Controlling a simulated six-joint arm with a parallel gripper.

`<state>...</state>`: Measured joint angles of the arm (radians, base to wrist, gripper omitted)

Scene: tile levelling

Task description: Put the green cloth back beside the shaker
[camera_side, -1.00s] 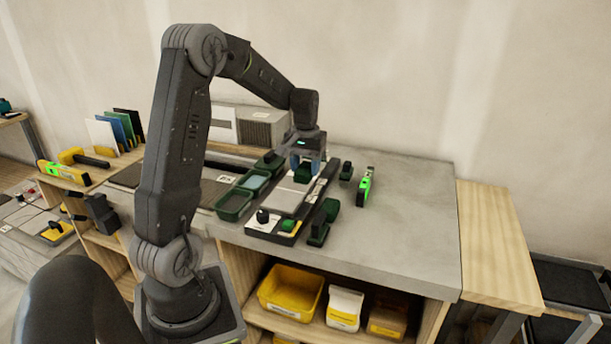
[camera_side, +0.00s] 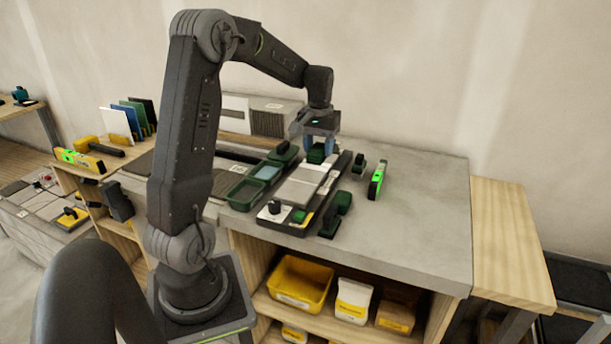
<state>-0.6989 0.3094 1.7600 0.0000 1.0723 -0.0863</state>
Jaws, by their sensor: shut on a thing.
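My gripper (camera_side: 320,128) points down above the far end of the grey tile piece on the workbench. It is shut on a small dark green block (camera_side: 316,153), which hangs just under the fingers. I cannot make out a green cloth or a shaker as such. Below the block lies a flat unit with a light grey slab (camera_side: 303,184), a black knob (camera_side: 274,207) and a small bright green patch (camera_side: 299,216) at its near end. The jaws partly hide the block's top.
Green trays (camera_side: 245,193) stand left of the unit. Dark green pieces (camera_side: 343,202) and a bright green level (camera_side: 377,180) stand to its right. The grey bench top (camera_side: 420,215) is clear further right. A yellow bin (camera_side: 301,283) sits on the shelf below.

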